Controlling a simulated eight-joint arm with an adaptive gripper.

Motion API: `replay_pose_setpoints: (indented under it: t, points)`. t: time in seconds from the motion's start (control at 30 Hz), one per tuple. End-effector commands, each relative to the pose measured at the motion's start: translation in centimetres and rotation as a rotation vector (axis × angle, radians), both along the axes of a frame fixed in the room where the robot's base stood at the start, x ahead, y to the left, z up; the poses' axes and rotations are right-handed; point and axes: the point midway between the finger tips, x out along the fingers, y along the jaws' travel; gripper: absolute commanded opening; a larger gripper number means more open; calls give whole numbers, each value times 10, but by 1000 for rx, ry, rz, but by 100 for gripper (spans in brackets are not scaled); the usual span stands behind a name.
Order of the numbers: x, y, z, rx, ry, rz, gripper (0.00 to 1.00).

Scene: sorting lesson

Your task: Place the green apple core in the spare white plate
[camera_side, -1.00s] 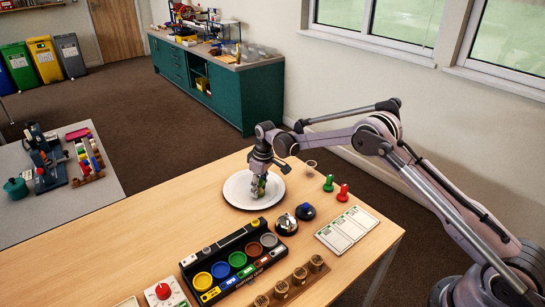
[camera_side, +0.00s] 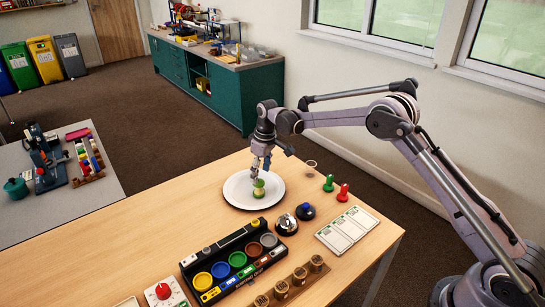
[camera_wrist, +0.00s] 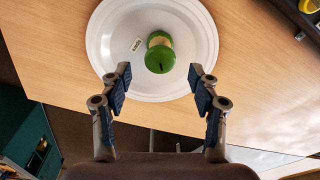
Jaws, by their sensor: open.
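The green apple core (camera_side: 259,188) stands on the white plate (camera_side: 237,200) near the table's far edge. In the wrist view the apple core (camera_wrist: 160,54) rests on the plate (camera_wrist: 115,35), right of a small label on the plate. My gripper (camera_side: 262,168) is above the apple core in the side view. In the wrist view the two fingers of my gripper (camera_wrist: 159,85) are spread apart with nothing between them, and the apple core lies beyond the fingertips.
A black sorting tray with coloured bowls (camera_side: 238,262) lies in front of the plate. The table left of the plate is clear.

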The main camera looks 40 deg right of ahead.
Motion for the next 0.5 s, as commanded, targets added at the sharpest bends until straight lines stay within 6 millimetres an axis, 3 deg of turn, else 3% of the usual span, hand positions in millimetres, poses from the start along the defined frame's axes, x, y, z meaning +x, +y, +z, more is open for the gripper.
replay_pose_setpoints:
  t: [0.2,0.5]
  points:
    - [-4,-2,36,0,0,0,62]
    - [-11,-3,64,0,-12,-11,62]
